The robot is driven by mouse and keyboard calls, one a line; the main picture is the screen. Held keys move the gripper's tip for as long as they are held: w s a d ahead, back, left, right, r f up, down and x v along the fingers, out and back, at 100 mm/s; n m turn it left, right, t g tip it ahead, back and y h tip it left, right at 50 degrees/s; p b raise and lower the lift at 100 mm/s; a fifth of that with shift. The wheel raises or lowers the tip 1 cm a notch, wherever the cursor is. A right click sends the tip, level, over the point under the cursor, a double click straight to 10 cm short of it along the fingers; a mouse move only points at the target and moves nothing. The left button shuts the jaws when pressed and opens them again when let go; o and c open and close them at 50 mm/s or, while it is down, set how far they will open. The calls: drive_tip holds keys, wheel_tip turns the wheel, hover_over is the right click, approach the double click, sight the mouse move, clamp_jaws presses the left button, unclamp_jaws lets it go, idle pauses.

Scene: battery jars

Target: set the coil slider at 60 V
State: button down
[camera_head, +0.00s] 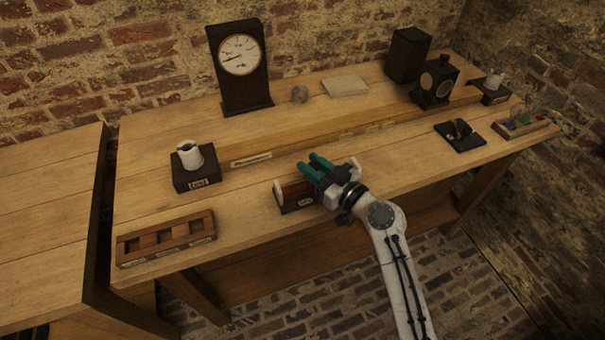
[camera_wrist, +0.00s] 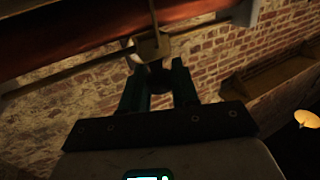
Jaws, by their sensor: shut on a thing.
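The coil (camera_head: 297,191) is a reddish-brown cylinder on a dark base with pale ends, near the front edge of the bench. In the wrist view the coil (camera_wrist: 90,30) runs across the top, with a thin rod beneath it. The slider (camera_wrist: 151,47), a small brass-coloured block on that rod, sits at the tips of my gripper (camera_wrist: 160,75). My gripper, with green fingers, also shows in the head view (camera_head: 314,167) over the coil's right part and is shut on the slider. I cannot read any voltage scale.
A wooden rack (camera_head: 166,239) lies at front left, and a white jar (camera_head: 189,155) stands on a dark block behind it. A meter (camera_head: 240,60) stands at the back. A dark switch base (camera_head: 460,137) is on the right. Bare bench lies left of the coil.

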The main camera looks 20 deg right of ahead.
drive_tip(key=d+b, duration=0.4)
drive_tip(key=d, duration=0.1)
drive_tip(key=d+b, duration=0.2)
drive_tip(key=d, duration=0.1)
drive_tip(key=shift+w+d+r, duration=0.15)
drive_tip(key=shift+d+r, duration=0.35)
drive_tip(key=shift+d, duration=0.25)
drive_tip(key=c, duration=1)
unclamp_jaws()
drive_tip(key=shift+d, duration=0.15)
drive_tip(key=shift+c, duration=0.2)
drive_tip(key=shift+o, duration=0.5)
drive_tip(key=shift+f, duration=0.15)
drive_tip(key=shift+s+d+f+b, duration=0.2)
drive_tip(key=shift+s+b, duration=0.15)
drive_tip(key=shift+s, duration=0.2)
drive_tip(key=b+v, duration=0.1)
drive_tip(key=v, duration=0.8)
drive_tip(key=shift+s+d+r, duration=0.15)
drive_tip(key=shift+s, duration=0.2)
